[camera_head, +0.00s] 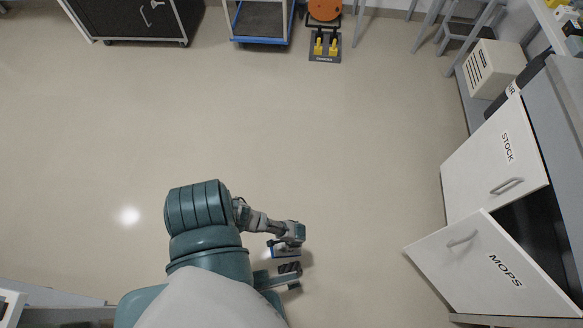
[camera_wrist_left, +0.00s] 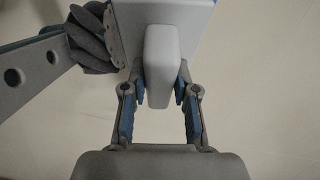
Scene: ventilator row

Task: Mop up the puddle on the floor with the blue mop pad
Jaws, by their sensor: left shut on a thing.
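My left gripper (camera_head: 288,240) is low over the floor near the bottom middle of the head view. In the left wrist view, the left gripper (camera_wrist_left: 158,92) is shut on the light grey handle of the mop pad (camera_wrist_left: 195,35). The pad's grey-white back lies beyond the fingertips, with a blue edge at the top of the picture. In the head view only a small blue and pale part of the mop pad (camera_head: 287,252) shows below the gripper. Whether it touches the floor I cannot tell. I see no clear puddle.
A cabinet with a STOCK door (camera_head: 480,160) and a MOPS door (camera_head: 470,255) stands at the right, the MOPS door swung out. A blue-framed cart (camera_head: 262,42), a black cabinet (camera_head: 135,18) and a stool (camera_head: 465,30) stand at the back. A bright spot (camera_head: 129,215) looks like reflected light. The middle floor is clear.

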